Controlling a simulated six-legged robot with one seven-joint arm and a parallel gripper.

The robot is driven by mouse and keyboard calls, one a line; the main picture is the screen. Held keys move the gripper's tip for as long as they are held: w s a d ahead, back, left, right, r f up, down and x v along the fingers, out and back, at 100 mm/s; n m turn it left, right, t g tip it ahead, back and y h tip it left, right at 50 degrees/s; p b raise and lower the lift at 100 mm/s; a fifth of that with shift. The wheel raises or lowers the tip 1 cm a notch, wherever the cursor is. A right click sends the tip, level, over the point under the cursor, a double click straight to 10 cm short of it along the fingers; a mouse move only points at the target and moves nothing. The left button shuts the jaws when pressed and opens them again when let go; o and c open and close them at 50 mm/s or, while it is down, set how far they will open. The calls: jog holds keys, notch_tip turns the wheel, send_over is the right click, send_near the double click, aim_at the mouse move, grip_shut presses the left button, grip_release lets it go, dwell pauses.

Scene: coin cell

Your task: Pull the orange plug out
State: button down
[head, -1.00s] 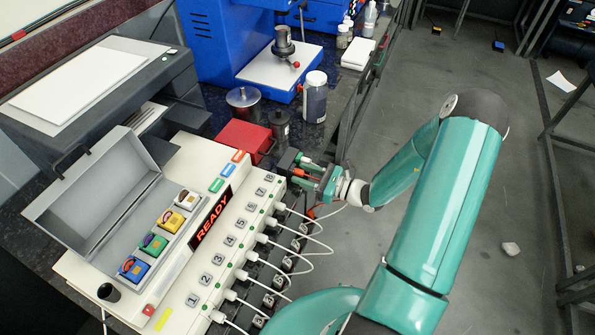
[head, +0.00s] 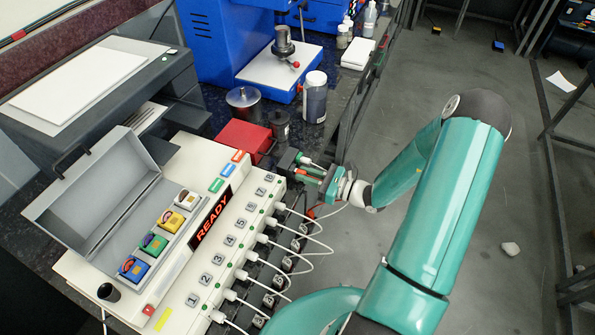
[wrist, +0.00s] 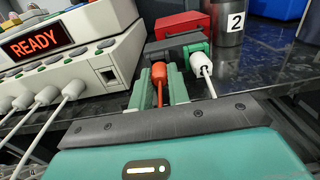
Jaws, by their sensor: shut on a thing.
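The orange plug (wrist: 159,76) sits between the two green fingers of my gripper (wrist: 160,88) in the wrist view, its orange cord running back toward my wrist. My gripper (head: 313,177) is shut on it at the right end of the white machine in the head view. A dark socket block (wrist: 172,46) lies just ahead of the plug. I cannot tell whether the plug's tip is still inside it. A white plug (wrist: 202,64) with a white cord is beside the orange plug on the right, at the same block.
The white machine (wrist: 88,72) with a READY display stands at left, with several white plugs and looping cords along its front. A red box (head: 243,140) and metal canisters (head: 279,124) stand behind the block. Open floor (head: 480,200) lies to the right.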

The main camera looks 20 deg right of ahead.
jog(key=shift+v, duration=2.7)
